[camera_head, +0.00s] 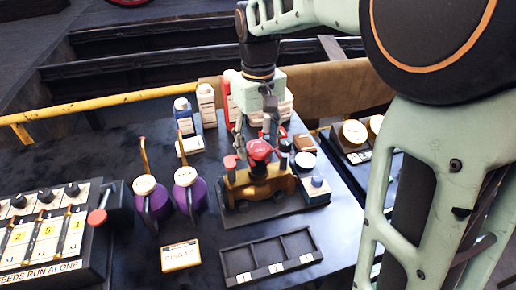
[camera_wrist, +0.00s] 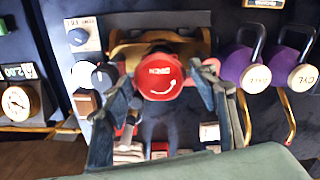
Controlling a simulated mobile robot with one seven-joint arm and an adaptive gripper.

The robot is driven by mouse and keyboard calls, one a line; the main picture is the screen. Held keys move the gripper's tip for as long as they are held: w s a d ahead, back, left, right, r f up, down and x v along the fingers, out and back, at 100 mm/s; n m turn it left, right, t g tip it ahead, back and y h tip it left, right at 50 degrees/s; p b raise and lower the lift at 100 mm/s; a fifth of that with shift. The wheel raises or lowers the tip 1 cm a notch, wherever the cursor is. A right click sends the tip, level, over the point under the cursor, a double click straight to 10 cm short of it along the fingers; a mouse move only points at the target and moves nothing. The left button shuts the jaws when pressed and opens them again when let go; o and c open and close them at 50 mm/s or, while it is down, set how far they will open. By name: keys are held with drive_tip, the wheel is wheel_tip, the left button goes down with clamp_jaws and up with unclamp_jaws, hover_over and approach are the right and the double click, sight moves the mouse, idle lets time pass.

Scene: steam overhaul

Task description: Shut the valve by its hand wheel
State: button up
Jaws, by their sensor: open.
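The red hand wheel (camera_head: 260,149) sits on top of a brass valve body (camera_head: 250,190), which is fixed to a dark base on the table. In the wrist view the wheel (camera_wrist: 158,78) shows white lettering that seems to read "OPEN" and a curved white arrow. My gripper (camera_wrist: 164,82) is open, with one finger on each side of the wheel. Whether the fingers touch its rim I cannot tell. In the head view my gripper (camera_head: 257,135) is over the valve from behind and partly hides it.
Two purple oil cans (camera_head: 188,192) stand left of the valve. An empty compartment tray (camera_head: 270,258) lies in front. A control box (camera_head: 45,235) is at far left. Bottles (camera_head: 206,104) stand behind, and a blue-knobbed box (camera_head: 316,188) is close on the right.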

drive_tip(key=c, duration=1)
drive_tip(key=m+p, duration=0.1)
drive_tip(key=m, duration=0.3)
drive_tip(key=shift+r, duration=0.1)
drive_tip(key=shift+m, duration=0.9)
drive_tip(key=m, duration=0.3)
drive_tip(key=shift+m+p, duration=0.4)
drive_tip(key=shift+m, duration=0.9)
